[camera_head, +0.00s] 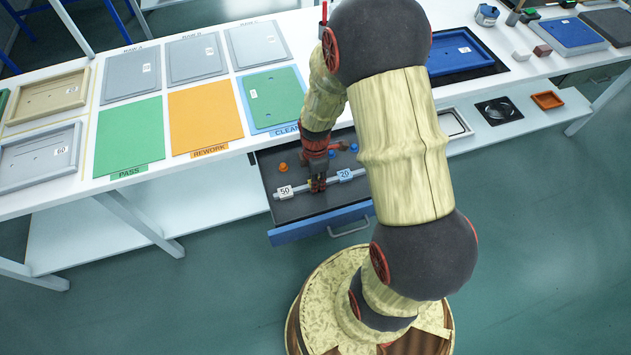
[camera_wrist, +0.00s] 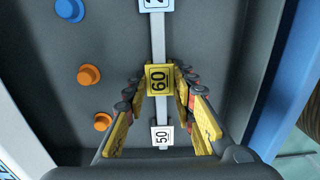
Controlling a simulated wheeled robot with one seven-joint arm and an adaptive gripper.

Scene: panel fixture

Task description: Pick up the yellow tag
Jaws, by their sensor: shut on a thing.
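The yellow tag (camera_wrist: 158,78), marked 60, sits between the fingertips of my gripper (camera_wrist: 160,88) in the wrist view. The fingers are shut on it from both sides. It is at the grey rail (camera_wrist: 157,105), between a white tag marked 50 (camera_wrist: 162,135) and a blue tag (camera_wrist: 155,5). I cannot tell whether it is still touching the rail. In the head view my gripper (camera_head: 317,184) reaches down into the open drawer (camera_head: 300,208), between the 50 tag (camera_head: 285,192) and the blue 20 tag (camera_head: 345,175). The yellow tag is hidden there.
Orange knobs (camera_wrist: 103,121) stand on the drawer floor beside the rail. The drawer's blue front (camera_head: 320,222) and side walls surround the gripper. Above is the white table with a green PASS mat (camera_head: 128,135), an orange REWORK mat (camera_head: 205,115) and grey panels (camera_head: 195,58).

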